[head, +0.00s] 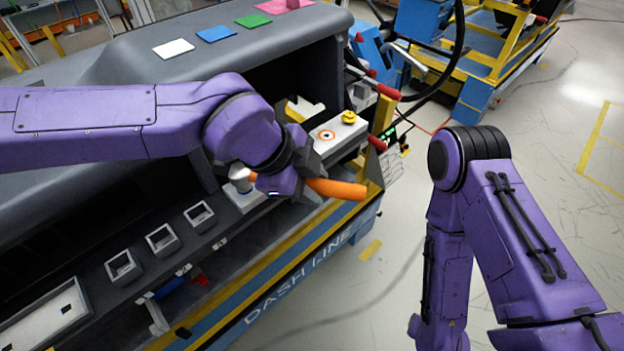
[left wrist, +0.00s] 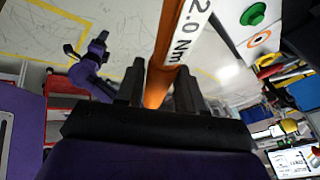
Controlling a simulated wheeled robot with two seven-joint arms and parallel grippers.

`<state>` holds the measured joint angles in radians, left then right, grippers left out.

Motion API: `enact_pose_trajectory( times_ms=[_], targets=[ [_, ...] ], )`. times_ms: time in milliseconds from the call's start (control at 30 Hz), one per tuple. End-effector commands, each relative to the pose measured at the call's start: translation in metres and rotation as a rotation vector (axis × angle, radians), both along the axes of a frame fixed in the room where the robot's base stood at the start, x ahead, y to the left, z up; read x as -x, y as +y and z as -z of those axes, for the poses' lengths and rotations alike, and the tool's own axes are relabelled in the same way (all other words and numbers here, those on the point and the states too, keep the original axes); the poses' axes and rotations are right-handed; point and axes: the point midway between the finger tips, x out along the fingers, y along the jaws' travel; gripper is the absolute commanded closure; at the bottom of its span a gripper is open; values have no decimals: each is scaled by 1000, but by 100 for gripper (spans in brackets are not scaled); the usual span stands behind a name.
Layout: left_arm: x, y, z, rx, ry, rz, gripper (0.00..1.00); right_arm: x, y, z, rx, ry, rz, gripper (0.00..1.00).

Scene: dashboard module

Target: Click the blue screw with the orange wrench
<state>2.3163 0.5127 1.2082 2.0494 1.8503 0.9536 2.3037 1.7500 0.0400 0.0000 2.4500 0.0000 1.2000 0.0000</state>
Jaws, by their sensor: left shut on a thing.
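My left gripper (head: 290,182) is shut on the orange wrench (head: 338,189). The wrench's orange handle sticks out to the right of the jaws, and its pale head (head: 240,174) shows to the left, above the module. In the left wrist view the wrench (left wrist: 170,45) runs up between the two dark fingers (left wrist: 158,90), with a white "2.0 Nm" label.
A white box (head: 343,134) with a yellow button and orange ring sits just beyond the wrench. Square sockets (head: 162,239) line the front ledge, with a blue-handled item (head: 168,288) below. Red-tipped handles (head: 388,92) stick out at the right. The floor between cart and right arm is free.

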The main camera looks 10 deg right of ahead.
Motion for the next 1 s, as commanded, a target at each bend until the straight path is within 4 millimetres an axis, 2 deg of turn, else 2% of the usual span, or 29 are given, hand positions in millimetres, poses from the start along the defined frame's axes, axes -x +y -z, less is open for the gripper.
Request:
enact_pose_trajectory(
  times_ms=[1000],
  targets=[
    [7,2,0,0,0,55,100,0,0,-7,0,0,0,37]
  ],
)
